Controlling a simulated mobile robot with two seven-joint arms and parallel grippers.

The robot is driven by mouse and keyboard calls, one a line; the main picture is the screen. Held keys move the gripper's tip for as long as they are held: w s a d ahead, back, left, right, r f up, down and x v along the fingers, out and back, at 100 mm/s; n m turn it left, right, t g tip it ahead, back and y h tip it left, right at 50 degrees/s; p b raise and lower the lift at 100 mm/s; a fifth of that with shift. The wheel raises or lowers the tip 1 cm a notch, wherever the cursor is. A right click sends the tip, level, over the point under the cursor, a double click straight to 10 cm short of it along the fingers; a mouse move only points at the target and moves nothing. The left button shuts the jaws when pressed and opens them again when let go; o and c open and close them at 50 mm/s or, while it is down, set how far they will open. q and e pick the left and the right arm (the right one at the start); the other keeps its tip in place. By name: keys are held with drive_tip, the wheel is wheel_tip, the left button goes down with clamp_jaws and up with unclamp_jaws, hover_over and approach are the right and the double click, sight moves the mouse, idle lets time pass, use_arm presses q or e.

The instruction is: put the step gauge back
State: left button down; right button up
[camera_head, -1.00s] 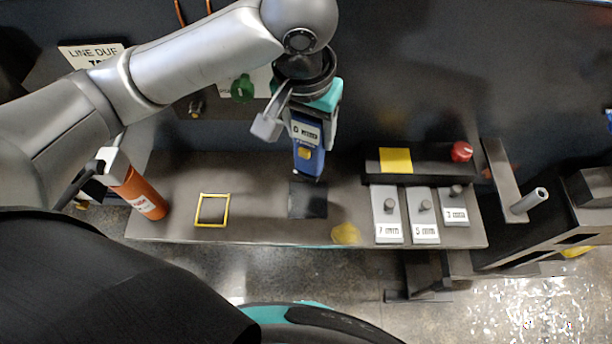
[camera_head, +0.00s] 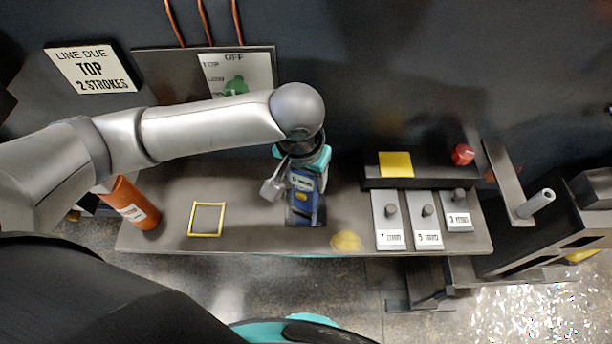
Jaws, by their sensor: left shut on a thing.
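My left gripper (camera_head: 303,176) is shut on a blue gauge (camera_head: 303,203), a handheld block with a pale label or display on its upper part. The gauge points down at the dark square patch (camera_head: 317,219) on the grey bench and covers most of it. I cannot tell whether its lower end touches the bench. My right gripper is not in view.
Grey blocks marked 7 (camera_head: 388,222), 5 (camera_head: 427,225) and 3 (camera_head: 458,212) lie on the bench's right. A yellow square outline (camera_head: 191,219) and an orange cylinder (camera_head: 131,204) are to the left. A yellow blob (camera_head: 346,241) lies near the front edge.

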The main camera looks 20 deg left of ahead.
sight(302, 192)
use_arm(q)
drive_tip(key=shift+c, duration=0.8)
unclamp_jaws()
drive_tip(key=shift+f, duration=0.1)
drive_tip(key=r+p, duration=0.1)
drive_tip(key=r, duration=0.3)
drive_tip(key=s+r, duration=0.1)
drive_tip(key=r, duration=0.3)
drive_tip(key=r+p, duration=0.1)
drive_tip(key=r, duration=0.3)
drive_tip(key=shift+s+r+p, duration=0.1)
drive_tip(key=shift+s+p, duration=0.2)
drive_tip(key=shift+s, duration=0.1)
